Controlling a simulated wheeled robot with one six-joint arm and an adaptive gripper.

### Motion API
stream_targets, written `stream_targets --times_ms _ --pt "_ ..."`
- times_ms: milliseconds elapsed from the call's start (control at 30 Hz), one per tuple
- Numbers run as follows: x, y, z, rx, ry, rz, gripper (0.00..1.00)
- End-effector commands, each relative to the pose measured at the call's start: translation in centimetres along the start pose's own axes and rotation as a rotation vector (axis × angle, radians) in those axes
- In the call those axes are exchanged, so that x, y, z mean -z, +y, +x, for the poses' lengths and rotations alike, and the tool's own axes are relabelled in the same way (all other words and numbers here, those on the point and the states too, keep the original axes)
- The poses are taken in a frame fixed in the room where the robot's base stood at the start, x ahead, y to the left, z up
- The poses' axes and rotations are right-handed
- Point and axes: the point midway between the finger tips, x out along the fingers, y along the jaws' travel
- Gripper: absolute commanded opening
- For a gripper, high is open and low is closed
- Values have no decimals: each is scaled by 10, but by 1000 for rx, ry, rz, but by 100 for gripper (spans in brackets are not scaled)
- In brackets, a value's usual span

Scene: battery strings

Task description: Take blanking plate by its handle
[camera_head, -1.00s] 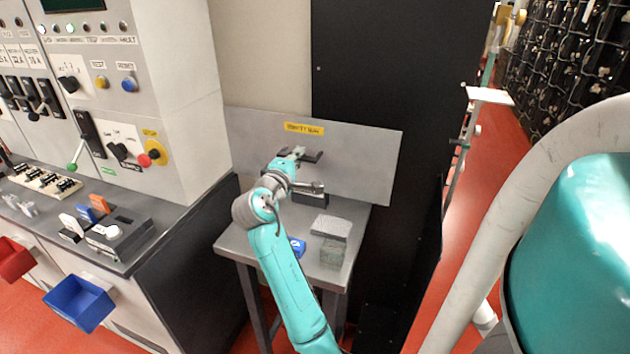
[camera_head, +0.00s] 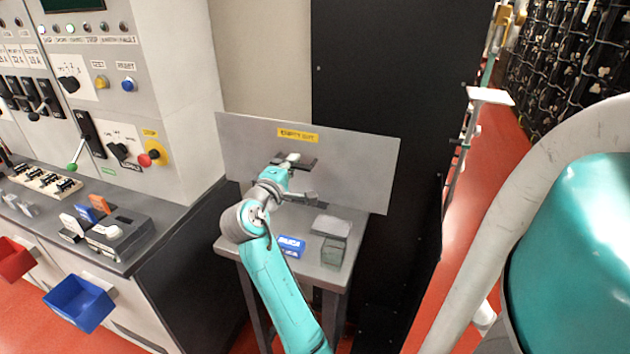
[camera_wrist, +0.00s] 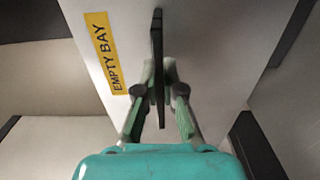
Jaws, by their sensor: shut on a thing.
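The blanking plate (camera_head: 355,160) is a wide grey sheet with a yellow "EMPTY BAY" label (camera_head: 298,135) near its top edge. It is tilted above the small grey table. A dark bar handle (camera_head: 308,163) stands out from its face; it also shows in the wrist view (camera_wrist: 157,60). My gripper (camera_wrist: 158,92) is shut on the handle, with one finger on each side of it. In the head view my gripper (camera_head: 290,160) is small and partly hidden by my wrist.
A control cabinet (camera_head: 165,100) stands at the left, a black cabinet (camera_head: 400,80) behind. A red floor aisle (camera_head: 470,190) runs at the right.

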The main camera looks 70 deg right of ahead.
Motion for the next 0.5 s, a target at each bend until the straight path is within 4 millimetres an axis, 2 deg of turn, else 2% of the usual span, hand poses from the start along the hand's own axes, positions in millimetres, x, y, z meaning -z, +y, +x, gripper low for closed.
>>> stream_targets --times_ms 500 --pt "0 2 -21 -3 1 2 0"
